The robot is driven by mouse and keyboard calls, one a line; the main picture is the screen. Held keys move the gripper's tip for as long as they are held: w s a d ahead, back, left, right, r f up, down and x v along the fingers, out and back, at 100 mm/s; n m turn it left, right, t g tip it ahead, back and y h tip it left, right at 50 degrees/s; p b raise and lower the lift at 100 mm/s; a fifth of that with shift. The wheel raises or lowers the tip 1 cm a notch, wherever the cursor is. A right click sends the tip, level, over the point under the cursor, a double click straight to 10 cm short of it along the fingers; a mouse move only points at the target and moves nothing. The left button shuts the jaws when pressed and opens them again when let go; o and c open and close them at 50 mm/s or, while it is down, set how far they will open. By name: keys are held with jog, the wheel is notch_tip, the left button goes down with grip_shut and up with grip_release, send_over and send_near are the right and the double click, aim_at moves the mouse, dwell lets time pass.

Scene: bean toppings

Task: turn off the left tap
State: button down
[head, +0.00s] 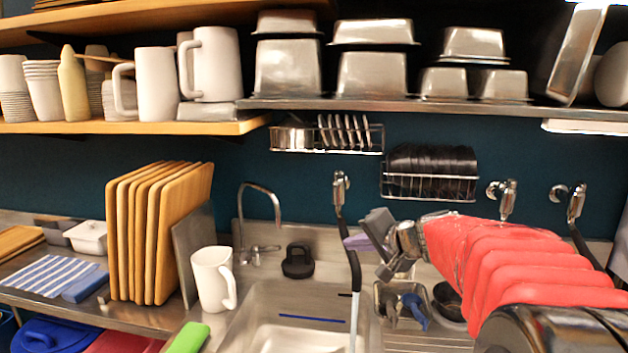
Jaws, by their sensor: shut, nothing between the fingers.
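A curved steel tap (262,210) stands at the back left of the sink (250,305), with small handles at its base. A wall tap (340,188) with a dark hose hangs to its right. Two more wall taps, one (506,198) and another (572,200), are further right. My gripper (372,232) is shut and empty, in front of the back wall.
A white mug (212,280) and upright wooden boards (150,235) stand left of the sink. A black object (298,262) sits behind the basin. Wire racks, one (328,138) and another (430,175), hang under the shelf, above my gripper.

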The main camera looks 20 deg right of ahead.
aim_at(340, 178)
jog(key=w+d+r+m+t+h, duration=0.3)
jog(key=w+d+r, duration=0.3)
jog(key=d+r, duration=0.4)
notch_tip(340, 178, up, 2)
jog(key=shift+r+t+h, duration=0.15)
jog(key=shift+t+h, duration=0.15)
jog(key=shift+t, duration=0.5)
jog(key=shift+d, duration=0.1)
jog(key=w+a+f, duration=0.1)
jog(key=w, duration=0.4)
jog(key=w+a+f, duration=0.1)
jog(key=w, duration=0.5)
jog(key=shift+a+f, duration=0.25)
jog(key=shift+f, duration=0.05)
